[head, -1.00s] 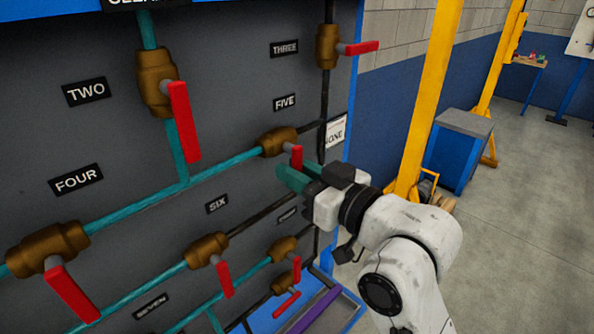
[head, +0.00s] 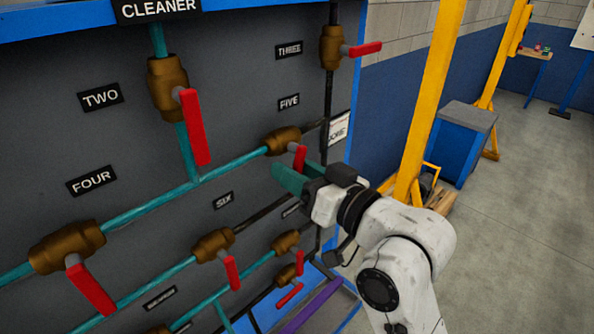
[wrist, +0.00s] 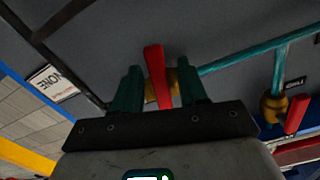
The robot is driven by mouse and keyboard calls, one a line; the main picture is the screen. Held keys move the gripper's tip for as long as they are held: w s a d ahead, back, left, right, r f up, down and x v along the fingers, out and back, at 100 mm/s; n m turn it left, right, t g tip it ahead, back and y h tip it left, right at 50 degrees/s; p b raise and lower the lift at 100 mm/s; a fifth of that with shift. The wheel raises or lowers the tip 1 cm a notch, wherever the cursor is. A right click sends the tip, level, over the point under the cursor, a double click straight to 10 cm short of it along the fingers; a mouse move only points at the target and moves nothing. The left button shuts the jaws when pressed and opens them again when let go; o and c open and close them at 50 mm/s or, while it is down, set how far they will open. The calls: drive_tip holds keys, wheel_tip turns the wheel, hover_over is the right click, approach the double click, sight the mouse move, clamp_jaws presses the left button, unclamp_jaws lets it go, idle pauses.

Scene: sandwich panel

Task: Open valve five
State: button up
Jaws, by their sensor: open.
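Valve five has a brass body (head: 283,140) on a teal pipe below the FIVE label (head: 289,102). Its red handle (head: 300,156) hangs downward, roughly across the pipe. My gripper (head: 290,178) is at the lower part of this handle, with its teal fingers pointing at the panel. In the wrist view the red handle (wrist: 154,65) stands between the two spread fingers of my gripper (wrist: 163,77), with gaps on both sides. The brass body (wrist: 174,88) shows partly behind it. The exact depth of the fingers along the handle is hard to tell.
Other red-handled valves surround it: three (head: 332,47), two (head: 168,87), four (head: 68,245) and six (head: 213,245). A small white sign (head: 340,128) is near the panel's right edge. A yellow post (head: 425,100) and blue cabinet (head: 462,145) stand to the right.

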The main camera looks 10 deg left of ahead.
drive_tip(key=shift+s+d, duration=0.1)
drive_tip(key=b+v, duration=0.3)
drive_tip(key=v, duration=0.7)
drive_tip(key=shift+s+d, duration=0.2)
drive_tip(key=shift+c, duration=0.4)
